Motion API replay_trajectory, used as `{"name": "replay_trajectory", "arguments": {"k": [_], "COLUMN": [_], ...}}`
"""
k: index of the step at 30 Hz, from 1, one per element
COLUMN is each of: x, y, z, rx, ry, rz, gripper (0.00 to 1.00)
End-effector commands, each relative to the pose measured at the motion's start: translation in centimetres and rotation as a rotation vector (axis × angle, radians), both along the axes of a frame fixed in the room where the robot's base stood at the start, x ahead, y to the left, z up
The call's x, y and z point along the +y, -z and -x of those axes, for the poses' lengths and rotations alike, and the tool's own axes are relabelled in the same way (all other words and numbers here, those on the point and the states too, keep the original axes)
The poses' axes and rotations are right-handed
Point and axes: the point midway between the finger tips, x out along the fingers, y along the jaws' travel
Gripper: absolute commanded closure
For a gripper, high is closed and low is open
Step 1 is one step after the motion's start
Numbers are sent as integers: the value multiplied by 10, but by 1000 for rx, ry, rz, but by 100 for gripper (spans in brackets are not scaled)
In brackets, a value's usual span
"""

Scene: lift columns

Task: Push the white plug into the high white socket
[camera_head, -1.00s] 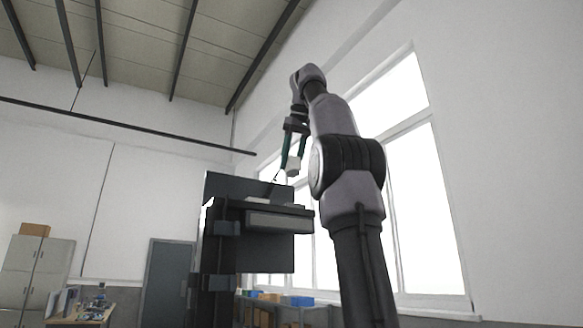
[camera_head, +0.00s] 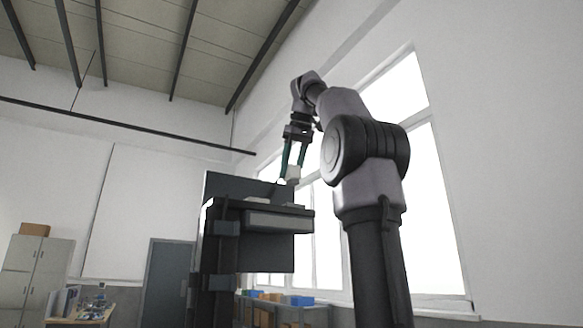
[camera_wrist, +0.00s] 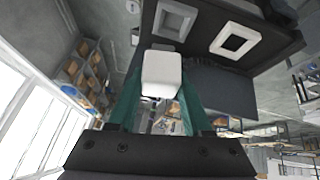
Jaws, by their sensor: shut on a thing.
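My gripper (camera_head: 292,168), with green fingers, is shut on the white plug (camera_head: 293,175) and holds it above the right part of the dark raised platform (camera_head: 225,207). In the wrist view the plug (camera_wrist: 162,72) is a white rounded block between the fingertips (camera_wrist: 160,92). Beyond it, on the dark platform top, lies a white square frame (camera_wrist: 219,43) with a dark opening, which looks like the socket. The plug appears apart from both.
A dark upright panel (camera_head: 235,187) stands behind the platform top. A thin dark curved piece rises near the plug. A dark column (camera_head: 208,285) carries the platform. Windows (camera_head: 430,220) and shelves with blue and brown boxes (camera_head: 300,300) are farther back.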

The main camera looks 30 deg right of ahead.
Motion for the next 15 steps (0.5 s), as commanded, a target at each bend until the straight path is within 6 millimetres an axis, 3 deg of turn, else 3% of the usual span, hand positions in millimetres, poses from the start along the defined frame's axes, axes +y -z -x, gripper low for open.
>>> {"name": "replay_trajectory", "arguments": {"k": [15], "x": [0], "y": [16], "z": [0], "rx": [2], "ry": [0], "rz": [-1], "gripper": [100]}}
